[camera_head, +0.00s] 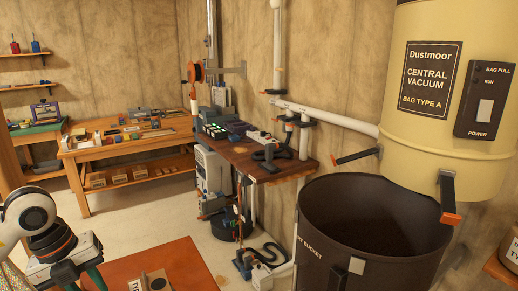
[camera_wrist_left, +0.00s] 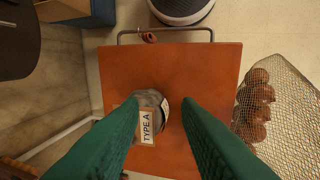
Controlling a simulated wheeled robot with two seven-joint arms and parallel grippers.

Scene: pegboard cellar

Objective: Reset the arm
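My left gripper (camera_head: 85,281) is at the bottom left in the head view. In the left wrist view its two green fingers (camera_wrist_left: 161,112) are spread apart with nothing held between them. Below and between them, a grey rounded bag (camera_wrist_left: 150,98) with a brown panel and a "TYPE A" label lies on an orange-brown cart top (camera_wrist_left: 190,68). Part of a brown panel with a dark round spot (camera_head: 155,282) shows on the cart top at the head view's bottom edge. My right gripper is in neither view.
A cream "Central Vacuum" canister (camera_head: 420,150) hangs above a dark open bucket (camera_head: 325,240) at the right. A wooden bench (camera_head: 262,168) with tools stands behind. Floor is clear mid-left.

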